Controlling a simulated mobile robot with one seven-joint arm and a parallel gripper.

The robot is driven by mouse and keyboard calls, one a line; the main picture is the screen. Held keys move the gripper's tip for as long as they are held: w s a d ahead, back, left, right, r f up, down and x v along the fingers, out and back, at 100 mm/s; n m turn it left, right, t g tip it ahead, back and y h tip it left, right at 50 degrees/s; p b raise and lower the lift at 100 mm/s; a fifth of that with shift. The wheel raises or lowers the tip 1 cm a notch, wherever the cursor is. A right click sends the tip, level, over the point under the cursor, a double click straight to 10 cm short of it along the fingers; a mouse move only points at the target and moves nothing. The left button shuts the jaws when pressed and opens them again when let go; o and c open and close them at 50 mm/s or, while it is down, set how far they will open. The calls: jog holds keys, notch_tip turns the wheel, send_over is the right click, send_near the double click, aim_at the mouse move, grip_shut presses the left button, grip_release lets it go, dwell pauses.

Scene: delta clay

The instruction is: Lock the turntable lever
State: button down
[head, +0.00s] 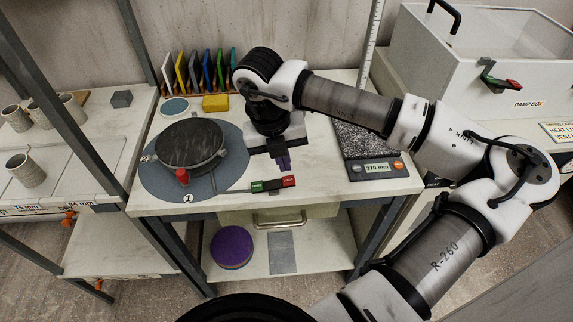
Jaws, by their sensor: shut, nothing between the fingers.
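The turntable (192,143) is a dark round wheel on a blue-grey round mat (152,180) at the left of the table. A red knob (182,177), apparently the lever's end, stands at the wheel's front edge. A thin dark rod (213,182) shows just right of it. A small block, green at left and red at right (272,185), sits at the table's front edge, right of the mat. My gripper (284,164) points down right of the turntable, above and behind that block. Whether the lever is locked cannot be told.
Coloured upright tiles (205,75) and a yellow block (215,103) stand at the back. A scale (377,168) reading 370 is at the right. The damp box (490,60) stands further right, shelves with cups (25,170) at left.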

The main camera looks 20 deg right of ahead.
aim_at(290, 179)
jog(key=shift+d+f+p, duration=0.15)
jog(key=shift+f+p, duration=0.1)
jog(key=shift+f, duration=0.7)
jog(key=shift+d+f+p, duration=0.15)
jog(key=shift+f+p, duration=0.05)
jog(key=shift+f, duration=0.7)
jog(key=shift+s+d+f+t+y+b, duration=0.15)
jog(key=shift+f+y+b, duration=0.15)
jog(key=shift+y+b, duration=0.25)
jog(key=shift+d+f+t+y+b, duration=0.15)
jog(key=shift+f+y+b, duration=0.1)
jog(key=shift+y+b, duration=0.25)
jog(key=b, duration=0.1)
jog(key=y+b, duration=0.1)
jog(key=b, duration=0.1)
jog(key=shift+d+f, duration=0.2)
jog(key=shift+d, duration=0.05)
jog(key=shift+a+r+p, duration=0.1)
jog(key=shift+r+p, duration=0.25)
jog(key=shift+p, duration=0.05)
jog(key=shift+r, duration=0.1)
jog(key=shift+r, duration=0.75)
